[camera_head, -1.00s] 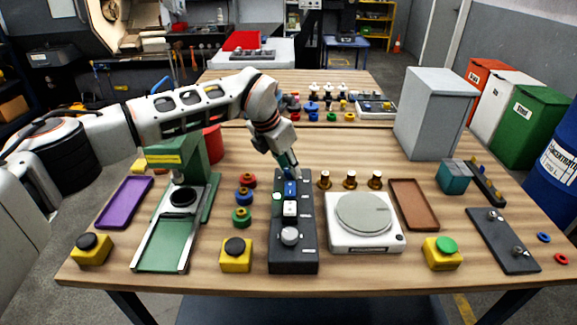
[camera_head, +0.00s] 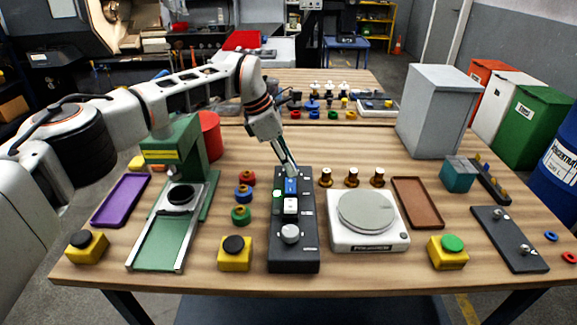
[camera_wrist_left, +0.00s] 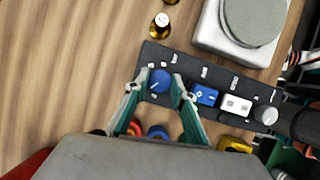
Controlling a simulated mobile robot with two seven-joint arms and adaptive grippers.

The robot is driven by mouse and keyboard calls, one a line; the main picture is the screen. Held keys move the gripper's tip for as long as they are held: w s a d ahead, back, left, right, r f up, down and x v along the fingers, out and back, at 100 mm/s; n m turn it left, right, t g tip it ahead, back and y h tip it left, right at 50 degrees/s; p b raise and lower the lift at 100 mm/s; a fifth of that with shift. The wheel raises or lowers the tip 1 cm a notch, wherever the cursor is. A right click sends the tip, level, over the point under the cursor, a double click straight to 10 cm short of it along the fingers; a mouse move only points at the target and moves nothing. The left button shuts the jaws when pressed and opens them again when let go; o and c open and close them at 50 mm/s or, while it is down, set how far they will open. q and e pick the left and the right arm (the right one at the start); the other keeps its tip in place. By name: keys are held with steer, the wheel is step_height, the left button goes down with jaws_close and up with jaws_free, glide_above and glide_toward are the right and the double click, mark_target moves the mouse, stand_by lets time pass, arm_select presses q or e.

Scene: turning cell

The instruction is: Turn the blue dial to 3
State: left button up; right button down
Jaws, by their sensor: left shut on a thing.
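The blue dial (camera_wrist_left: 160,81) sits at one end of a dark control panel (camera_wrist_left: 150,53), with a pale line on its face and small white marks around it. I cannot read which number it points to. My left gripper (camera_wrist_left: 156,84) is shut on the dial, with one green finger on each side. In the head view the left gripper (camera_head: 287,166) reaches down to the far end of the panel (camera_head: 292,260), and its fingers hide the dial there. My right gripper is in neither view.
The panel also bears a blue switch (camera_head: 291,186), a white block (camera_head: 291,205) and a grey knob (camera_head: 290,233). A scale (camera_head: 368,236) stands close on the right, with brass-coloured pieces (camera_head: 351,178) behind it. Coloured rings (camera_head: 243,194) and a green press (camera_head: 175,150) stand left.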

arm_select(q)
steer(key=shift+w+m+b, duration=0.1)
steer(key=shift+m+b, duration=0.45)
steer(key=shift+m, duration=0.05)
steer(key=o, duration=1.1)
steer(key=v, duration=1.2)
steer(key=shift+w, duration=0.15)
steer(key=shift+r, duration=0.2)
